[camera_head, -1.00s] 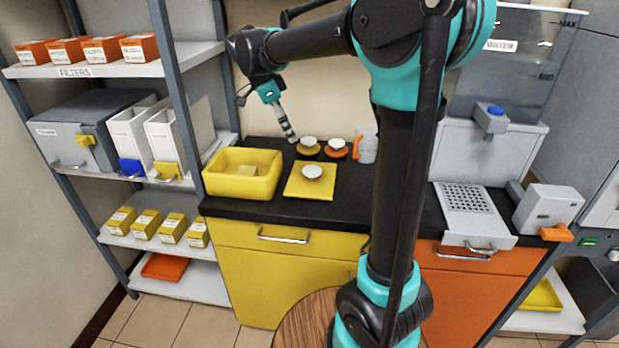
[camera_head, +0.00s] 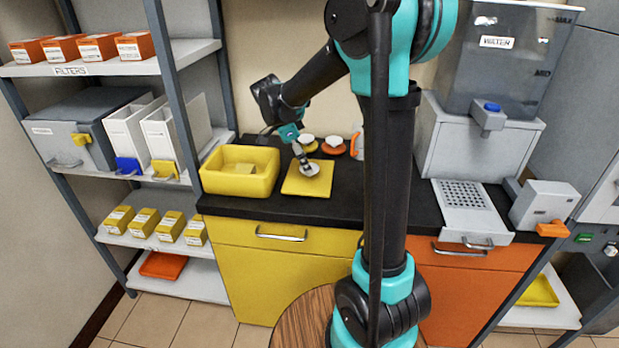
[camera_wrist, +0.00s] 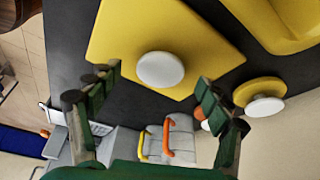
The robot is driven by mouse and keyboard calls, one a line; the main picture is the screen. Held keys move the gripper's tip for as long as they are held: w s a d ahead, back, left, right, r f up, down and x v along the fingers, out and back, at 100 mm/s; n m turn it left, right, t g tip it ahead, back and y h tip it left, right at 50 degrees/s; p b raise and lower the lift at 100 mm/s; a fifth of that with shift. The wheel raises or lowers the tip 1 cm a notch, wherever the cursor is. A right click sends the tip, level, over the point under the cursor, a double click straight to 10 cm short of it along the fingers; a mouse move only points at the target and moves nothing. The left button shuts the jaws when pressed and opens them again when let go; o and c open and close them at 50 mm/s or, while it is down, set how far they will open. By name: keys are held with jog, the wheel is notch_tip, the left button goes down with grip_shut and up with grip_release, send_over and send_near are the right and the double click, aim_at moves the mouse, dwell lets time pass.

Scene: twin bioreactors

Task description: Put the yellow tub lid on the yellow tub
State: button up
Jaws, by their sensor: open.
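The yellow tub lid (camera_head: 293,183) is a flat square plate with a round white knob. It lies on the dark counter, right of the open yellow tub (camera_head: 239,184), which has a small yellow thing inside. My gripper (camera_head: 305,164) is over the lid's knob, pointing down. In the wrist view the lid (camera_wrist: 135,28) fills the upper middle, and the white knob shows between the two spread fingers of my gripper (camera_wrist: 158,78). The fingers look apart from the knob; their height over it is hard to tell. Part of the tub (camera_wrist: 287,22) shows at the upper right.
Behind the lid are a round yellow lid (camera_head: 309,149) and a round orange lid (camera_head: 333,150), both with white knobs, beside an orange-handled container (camera_head: 356,142). A shelf rack (camera_head: 171,66) stands left. A water dispenser (camera_head: 476,140) stands right.

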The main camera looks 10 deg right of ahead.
jog(key=shift+x, duration=1.65)
jog(key=shift+w, duration=0.1)
jog(key=c, duration=1.4)
